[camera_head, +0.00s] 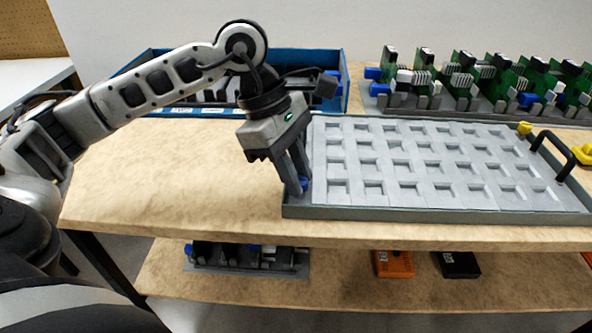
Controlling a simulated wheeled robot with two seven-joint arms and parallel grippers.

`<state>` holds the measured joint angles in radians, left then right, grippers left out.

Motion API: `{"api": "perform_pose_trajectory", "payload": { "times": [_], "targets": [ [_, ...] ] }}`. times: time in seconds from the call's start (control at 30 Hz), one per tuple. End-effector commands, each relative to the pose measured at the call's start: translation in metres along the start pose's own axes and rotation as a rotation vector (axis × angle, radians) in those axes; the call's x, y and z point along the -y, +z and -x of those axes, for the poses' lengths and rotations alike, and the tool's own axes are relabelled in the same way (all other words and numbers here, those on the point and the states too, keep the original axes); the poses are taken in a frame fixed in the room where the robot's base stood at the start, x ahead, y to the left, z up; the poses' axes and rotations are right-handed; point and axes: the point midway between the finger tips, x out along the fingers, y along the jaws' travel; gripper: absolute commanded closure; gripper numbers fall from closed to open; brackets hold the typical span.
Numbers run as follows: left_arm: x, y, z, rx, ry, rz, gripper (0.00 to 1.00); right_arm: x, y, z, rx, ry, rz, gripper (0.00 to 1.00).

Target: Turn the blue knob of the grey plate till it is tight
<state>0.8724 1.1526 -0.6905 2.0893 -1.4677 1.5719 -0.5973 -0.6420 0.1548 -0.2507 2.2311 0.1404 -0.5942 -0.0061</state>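The grey plate (385,165) with rows of square pockets lies in a shallow grey tray on the table, right of centre. A blue knob (303,184) shows at the plate's left end, near the front corner. My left gripper (299,187) points down at the knob, its fingertips at the knob and partly hiding it. The fingers look close together, but whether they press on the knob is too small to tell. My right gripper is not in view.
A black handle (553,154) stands at the tray's right end, with a yellow part (524,128) nearby. A blue bin (346,80) and a rack of green circuit boards (455,75) stand behind. The table left of the tray is clear. A lower shelf holds orange and black boxes.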

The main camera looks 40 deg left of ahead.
Motion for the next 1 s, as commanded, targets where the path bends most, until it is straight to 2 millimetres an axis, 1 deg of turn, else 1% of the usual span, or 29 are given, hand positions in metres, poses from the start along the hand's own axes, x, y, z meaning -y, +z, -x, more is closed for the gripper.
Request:
{"api": "perform_pose_trajectory", "payload": {
  "times": [0.33,0.47,0.57,0.8,0.9,1.0],
  "targets": [
    [0.0,0.0,0.002,0.0,0.002,0.001,0.68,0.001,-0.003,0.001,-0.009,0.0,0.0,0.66],
    [-0.001,0.0,0.012,-0.001,0.004,0.002,0.68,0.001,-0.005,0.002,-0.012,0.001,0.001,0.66],
    [-0.001,0.001,0.03,0.0,0.006,0.002,0.68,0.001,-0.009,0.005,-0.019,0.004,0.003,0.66],
    [-0.001,0.001,0.089,0.002,0.008,0.002,0.68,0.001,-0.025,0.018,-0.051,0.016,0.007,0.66],
    [-0.001,0.001,0.113,0.002,0.007,0.001,0.68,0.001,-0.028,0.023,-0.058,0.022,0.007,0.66],
    [-0.001,0.001,0.132,0.002,0.005,0.001,0.68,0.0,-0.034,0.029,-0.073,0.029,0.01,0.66]
  ]
}}
